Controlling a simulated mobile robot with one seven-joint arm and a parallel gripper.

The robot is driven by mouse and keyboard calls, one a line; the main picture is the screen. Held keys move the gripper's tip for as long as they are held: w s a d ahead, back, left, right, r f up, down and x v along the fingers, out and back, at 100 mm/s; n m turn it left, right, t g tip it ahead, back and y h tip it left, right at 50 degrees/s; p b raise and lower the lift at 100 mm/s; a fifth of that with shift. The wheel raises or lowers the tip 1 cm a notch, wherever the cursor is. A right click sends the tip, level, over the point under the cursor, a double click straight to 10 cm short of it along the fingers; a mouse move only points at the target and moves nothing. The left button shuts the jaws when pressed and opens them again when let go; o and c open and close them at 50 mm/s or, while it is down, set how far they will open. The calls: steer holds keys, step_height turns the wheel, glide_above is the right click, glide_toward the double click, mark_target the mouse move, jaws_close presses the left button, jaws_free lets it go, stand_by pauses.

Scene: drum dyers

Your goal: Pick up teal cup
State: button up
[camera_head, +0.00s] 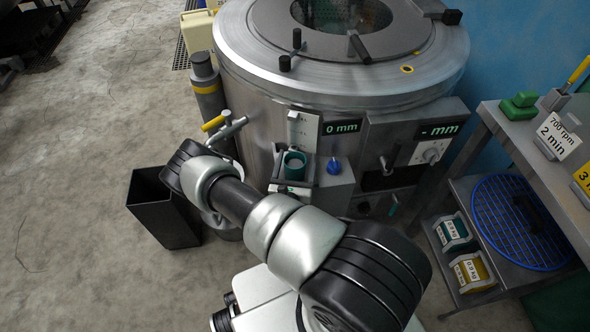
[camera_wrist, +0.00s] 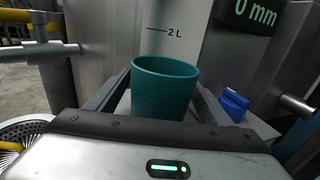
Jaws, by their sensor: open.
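The teal cup (camera_wrist: 164,92) stands upright in the middle of the wrist view, with its open rim up. In the head view the cup (camera_head: 294,167) sits on a small ledge at the front of the big steel drum machine. My gripper (camera_wrist: 162,78) is open, with one finger on each side of the cup. I cannot tell whether either finger touches it. The cup's base is hidden behind the gripper body.
A panel with a 2 L mark (camera_wrist: 185,35) rises behind the cup. A yellow-handled valve (camera_head: 222,127) is at left. A black bin (camera_head: 160,212) stands on the floor.

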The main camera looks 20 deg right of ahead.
steer(key=shift+w+d, duration=0.25)
steer(key=shift+w, duration=0.15)
steer(key=c, duration=1.1)
steer(key=shift+r, duration=0.15)
steer(key=shift+c, duration=0.2)
step_height(320, 180, up, 28)
steer(key=p, duration=0.8)
steer(key=shift+f, duration=0.2)
